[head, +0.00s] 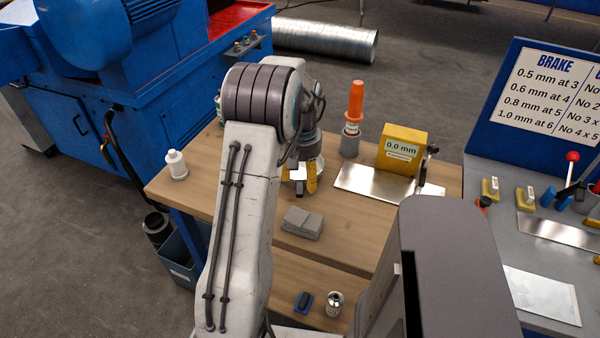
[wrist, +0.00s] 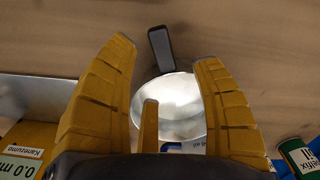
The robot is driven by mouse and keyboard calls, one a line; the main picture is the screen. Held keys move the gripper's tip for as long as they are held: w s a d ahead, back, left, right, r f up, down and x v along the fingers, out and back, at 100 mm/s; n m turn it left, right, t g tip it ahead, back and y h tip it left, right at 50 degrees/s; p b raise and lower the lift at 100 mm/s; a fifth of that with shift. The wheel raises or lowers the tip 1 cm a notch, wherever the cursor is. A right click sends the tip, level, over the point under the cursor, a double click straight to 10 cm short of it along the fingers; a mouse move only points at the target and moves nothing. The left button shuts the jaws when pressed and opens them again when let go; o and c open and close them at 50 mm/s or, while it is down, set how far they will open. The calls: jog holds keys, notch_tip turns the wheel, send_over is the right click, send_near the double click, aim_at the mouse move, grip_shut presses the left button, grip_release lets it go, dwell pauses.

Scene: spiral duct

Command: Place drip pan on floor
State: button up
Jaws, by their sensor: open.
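A shiny round metal pan, which I take to be the drip pan (wrist: 178,103), lies on the wooden bench. In the wrist view it shows between and beyond my fingers, with a partly hidden label at its near edge. In the head view only a bit of its rim (head: 320,164) shows beside my arm. My gripper (wrist: 164,55) is open above the pan, with its yellow fingers spread and nothing held. It also shows in the head view (head: 299,180), partly hidden by my arm. I cannot tell whether a finger touches the pan. The grey floor (head: 70,225) is open at left.
A dark bar (wrist: 160,48) lies close to the pan. A yellow box (head: 403,147), a metal plate (head: 365,183), an orange-topped bottle (head: 353,110), a white bottle (head: 176,165) and grey pads (head: 302,222) occupy the bench. A blue bin (head: 182,262) stands on the floor at left.

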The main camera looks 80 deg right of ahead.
aim_at(302, 183)
jog(key=shift+f, duration=1.95)
grip_shut()
